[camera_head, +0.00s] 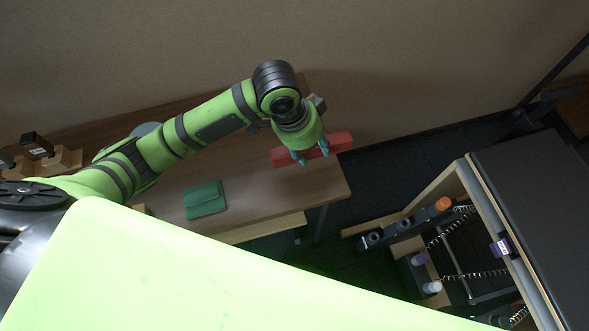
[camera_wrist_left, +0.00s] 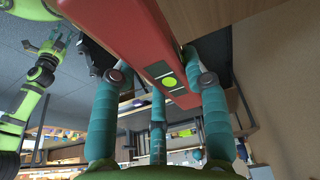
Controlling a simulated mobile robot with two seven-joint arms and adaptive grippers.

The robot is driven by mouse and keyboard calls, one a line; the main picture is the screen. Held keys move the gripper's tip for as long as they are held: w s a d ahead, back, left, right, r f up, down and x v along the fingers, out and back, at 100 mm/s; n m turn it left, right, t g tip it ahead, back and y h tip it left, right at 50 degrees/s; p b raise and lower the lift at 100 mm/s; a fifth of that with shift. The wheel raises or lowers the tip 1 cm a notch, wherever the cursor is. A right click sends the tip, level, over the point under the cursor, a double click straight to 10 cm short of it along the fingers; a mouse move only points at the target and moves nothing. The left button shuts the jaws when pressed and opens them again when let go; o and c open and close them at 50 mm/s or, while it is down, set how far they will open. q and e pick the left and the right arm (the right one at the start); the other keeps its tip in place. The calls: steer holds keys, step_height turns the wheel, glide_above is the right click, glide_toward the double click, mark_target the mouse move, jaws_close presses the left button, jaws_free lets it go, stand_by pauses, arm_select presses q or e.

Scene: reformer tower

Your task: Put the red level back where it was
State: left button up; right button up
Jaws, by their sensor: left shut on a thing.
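The red level (camera_head: 338,142) is a long red bar with a small yellow-green vial window. It is held near the right end of the wooden table (camera_head: 255,200). My left gripper (camera_head: 309,153) is shut on the level, with its teal fingers around it. In the left wrist view the red level (camera_wrist_left: 130,40) runs diagonally between the fingers of my left gripper (camera_wrist_left: 155,85). I cannot tell whether the level touches the table top. My right gripper does not show in the head view.
A green folded case (camera_head: 205,199) lies on the table. Wooden blocks with dark items (camera_head: 50,155) stand at the far left. A wooden-framed reformer (camera_head: 462,190) with springs stands at the right, beyond a floor gap. The wall is close behind the table.

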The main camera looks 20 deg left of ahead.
mark_target(286, 165)
arm_select(q)
steer(key=d+m, duration=0.1)
steer(key=w+d+r+m, duration=0.1)
steer(key=m, duration=0.1)
steer(key=w+d+r+m+g, duration=0.1)
steer(key=m, duration=0.1)
steer(key=shift+w+d+r+h+b, duration=0.25)
steer(key=shift+d+h+b, duration=0.05)
steer(key=shift+d+b, duration=0.1)
steer(key=s+a+f+m, duration=0.1)
steer(key=s+a, duration=0.1)
steer(key=s+a+f+m+g, duration=0.1)
steer(key=s+a, duration=0.1)
steer(key=s+a+f+m+p, duration=0.1)
steer(key=a+m, duration=0.1)
steer(key=shift+s+a+f, duration=0.3)
steer(key=shift+s+f, duration=0.1)
steer(key=shift+s+a+f, duration=0.25)
steer(key=shift+a+f, duration=0.1)
steer(key=shift+f, duration=2)
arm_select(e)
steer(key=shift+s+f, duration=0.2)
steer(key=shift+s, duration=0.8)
arm_select(q)
steer(key=shift+f, duration=0.1)
steer(key=o, duration=1.3)
steer(key=shift+c, duration=0.2)
